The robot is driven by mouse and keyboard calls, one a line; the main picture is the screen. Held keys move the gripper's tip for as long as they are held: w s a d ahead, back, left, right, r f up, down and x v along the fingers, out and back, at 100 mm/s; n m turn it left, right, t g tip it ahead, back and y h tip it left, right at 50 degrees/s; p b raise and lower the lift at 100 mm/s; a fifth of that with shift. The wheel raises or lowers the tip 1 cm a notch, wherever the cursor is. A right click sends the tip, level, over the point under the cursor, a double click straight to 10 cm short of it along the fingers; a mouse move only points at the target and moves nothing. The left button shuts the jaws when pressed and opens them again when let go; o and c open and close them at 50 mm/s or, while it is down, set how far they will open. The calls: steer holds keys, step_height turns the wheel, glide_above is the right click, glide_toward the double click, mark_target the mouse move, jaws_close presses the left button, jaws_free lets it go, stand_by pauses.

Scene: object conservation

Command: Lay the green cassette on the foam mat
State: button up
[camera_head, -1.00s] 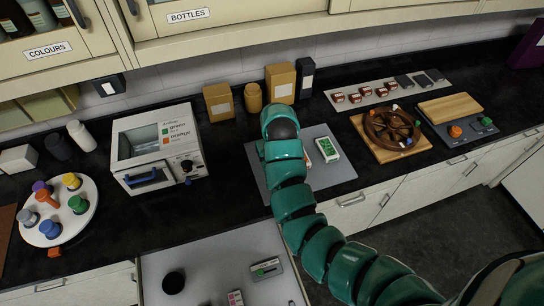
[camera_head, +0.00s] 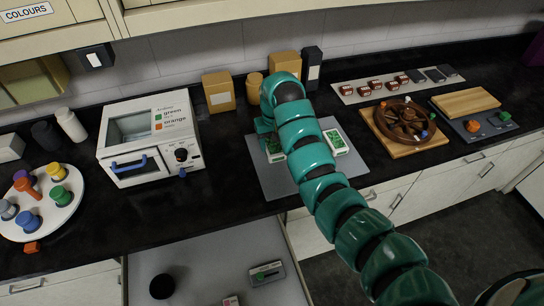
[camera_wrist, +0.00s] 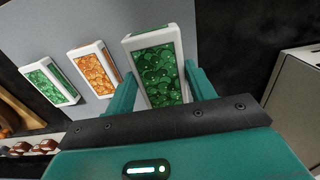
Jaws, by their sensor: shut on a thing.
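The foam mat (camera_head: 278,184) is a grey sheet on the black counter; it also shows in the wrist view (camera_wrist: 75,25). My gripper (camera_wrist: 160,75) is shut on a white-framed green cassette (camera_wrist: 158,68). In the head view this cassette (camera_head: 275,148) shows beside my gripper (camera_head: 264,140), over the mat's left part. I cannot tell whether it touches the mat. An orange cassette (camera_wrist: 92,68) and another green cassette (camera_wrist: 46,80) lie on the mat in a row beside it. That other green cassette (camera_head: 335,142) is at the mat's right; my arm hides the orange one in the head view.
A white oven-like device (camera_head: 150,140) stands left of the mat. Cardboard boxes (camera_head: 219,92) stand behind it. A wheel on a wooden board (camera_head: 398,148) is to the right. Below, a grey surface (camera_head: 205,265) holds a cassette (camera_head: 267,272) and a dark round thing (camera_head: 162,286).

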mark_target(272, 143)
steer(key=shift+w+a+f+b, duration=0.1)
steer(key=shift+w+f+b, duration=0.35)
steer(key=shift+f, duration=0.15)
steer(key=shift+w+a+f+b, duration=0.1)
steer(key=shift+w+f+b, duration=0.35)
steer(key=shift+f, duration=0.15)
steer(key=shift+w+f, duration=0.2)
steer(key=shift+w, duration=0.05)
steer(key=shift+w+f+b, duration=0.3)
steer(key=shift+f+b, duration=0.15)
steer(key=shift+b, duration=0.35)
steer(key=shift+f, duration=1.4)
steer(key=shift+a+f, duration=0.1)
steer(key=shift+f, duration=0.1)
steer(key=o, duration=1.1)
steer(key=shift+c, duration=0.2)
steer(key=shift+r, duration=0.1)
